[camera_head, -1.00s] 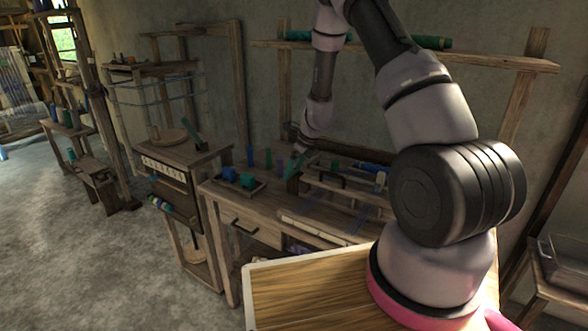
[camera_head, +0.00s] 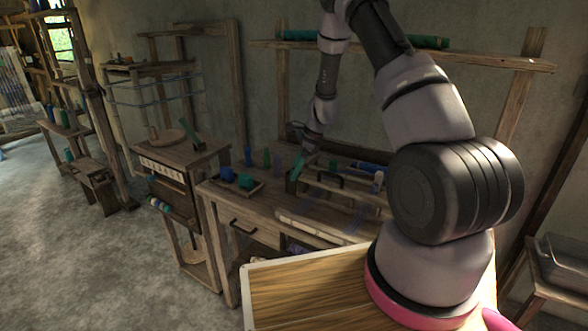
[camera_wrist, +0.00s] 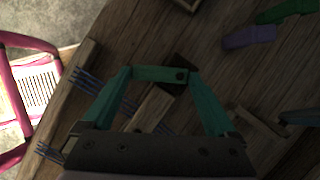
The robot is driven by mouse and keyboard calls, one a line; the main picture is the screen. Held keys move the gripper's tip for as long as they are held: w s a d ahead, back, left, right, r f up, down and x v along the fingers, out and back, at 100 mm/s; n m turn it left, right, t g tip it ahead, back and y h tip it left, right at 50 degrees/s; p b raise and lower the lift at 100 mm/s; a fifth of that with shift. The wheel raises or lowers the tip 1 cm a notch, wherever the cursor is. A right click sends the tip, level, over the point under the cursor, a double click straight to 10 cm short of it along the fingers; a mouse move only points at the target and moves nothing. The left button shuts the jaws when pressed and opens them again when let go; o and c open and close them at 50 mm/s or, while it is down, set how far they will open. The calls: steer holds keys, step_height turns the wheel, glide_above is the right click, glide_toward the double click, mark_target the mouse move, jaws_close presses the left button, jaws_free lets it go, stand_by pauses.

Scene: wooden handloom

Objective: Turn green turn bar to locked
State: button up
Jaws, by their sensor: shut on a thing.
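The green turn bar (camera_wrist: 158,74) shows in the wrist view as a short teal-green bar across the space between my fingertips. A dark block with a round bolt sits at its right end. My gripper (camera_wrist: 160,82) has slanting green fingers that reach in from a dark palm and meet the bar at both ends. It is shut on the bar. In the head view my gripper (camera_head: 298,166) is small, at the back of the wooden loom table, over a green piece. The bar cannot be told apart from the fingers there, and no locked mark can be made out.
The table (camera_head: 255,202) carries a tray with blue pieces (camera_head: 246,181) at the left and several upright coloured pegs. A wooden frame with a dark handle (camera_head: 329,181) stands right of my gripper. A smaller stand (camera_head: 180,152) is to the left.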

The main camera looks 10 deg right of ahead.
steer(key=n, duration=0.2)
steer(key=d+n+g, duration=0.1)
steer(key=n+g, duration=0.1)
steer(key=n, duration=0.1)
steer(key=shift+w+d+n, duration=0.15)
steer(key=shift+w+n, duration=0.15)
steer(key=n, duration=0.2)
steer(key=n+g, duration=0.1)
steer(key=w+n+g+h, duration=0.1)
steer(key=n, duration=0.1)
steer(key=shift+d+n, duration=0.3)
steer(key=shift+d, duration=0.1)
steer(key=o, duration=1)
steer(key=v, duration=1)
steer(key=shift+w+r, duration=0.15)
steer(key=shift+r, duration=0.2)
steer(key=shift+d, duration=0.1)
